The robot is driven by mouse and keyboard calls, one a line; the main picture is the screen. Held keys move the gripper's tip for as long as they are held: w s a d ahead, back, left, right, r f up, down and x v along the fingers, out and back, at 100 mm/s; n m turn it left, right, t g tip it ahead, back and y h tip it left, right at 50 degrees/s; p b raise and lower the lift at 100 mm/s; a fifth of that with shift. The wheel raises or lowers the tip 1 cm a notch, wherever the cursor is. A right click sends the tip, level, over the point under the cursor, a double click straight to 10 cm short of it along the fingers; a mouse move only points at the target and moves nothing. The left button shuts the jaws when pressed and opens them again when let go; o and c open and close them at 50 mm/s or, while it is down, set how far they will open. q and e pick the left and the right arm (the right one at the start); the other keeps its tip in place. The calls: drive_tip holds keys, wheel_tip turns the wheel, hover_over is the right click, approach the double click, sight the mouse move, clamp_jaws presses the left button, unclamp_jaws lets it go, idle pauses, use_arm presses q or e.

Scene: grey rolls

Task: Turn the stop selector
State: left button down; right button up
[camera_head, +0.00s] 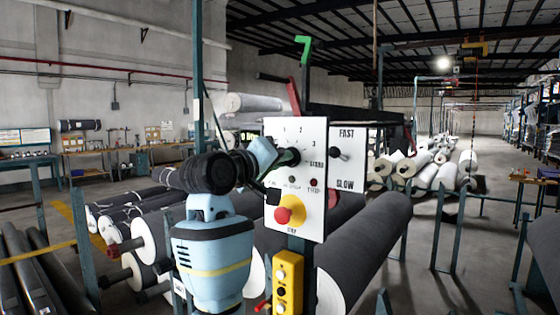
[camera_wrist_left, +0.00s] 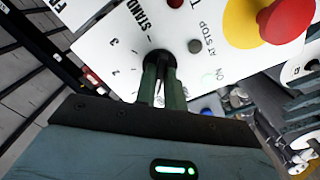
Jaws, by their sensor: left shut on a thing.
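A white control panel (camera_head: 312,205) stands upright on a post in the head view. My left gripper (camera_head: 284,158) comes in from the left and is at the panel's black selector knob (camera_head: 295,156), below the printed 1, 2 and 3. In the left wrist view the two green fingers (camera_wrist_left: 162,85) are shut on the selector (camera_wrist_left: 158,59), beside the printed numbers and the word STAND. The fingers hide much of the knob, so I cannot tell exactly where it points. My right gripper is not in view.
A red stop button on a yellow base (camera_head: 290,211) is low on the panel. A FAST/SLOW toggle (camera_head: 339,153) is at the right, with small lamps (camera_head: 314,182) below the selector. A yellow button box (camera_head: 287,280) hangs underneath. Large grey rolls (camera_head: 365,245) lie behind.

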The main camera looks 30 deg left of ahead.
use_arm(q)
drive_tip(key=shift+n, duration=1.2)
drive_tip(key=c, duration=1.5)
unclamp_jaws()
drive_tip(key=s, duration=0.7)
drive_tip(key=shift+s+a, duration=0.3)
drive_tip(key=shift+s, duration=0.1)
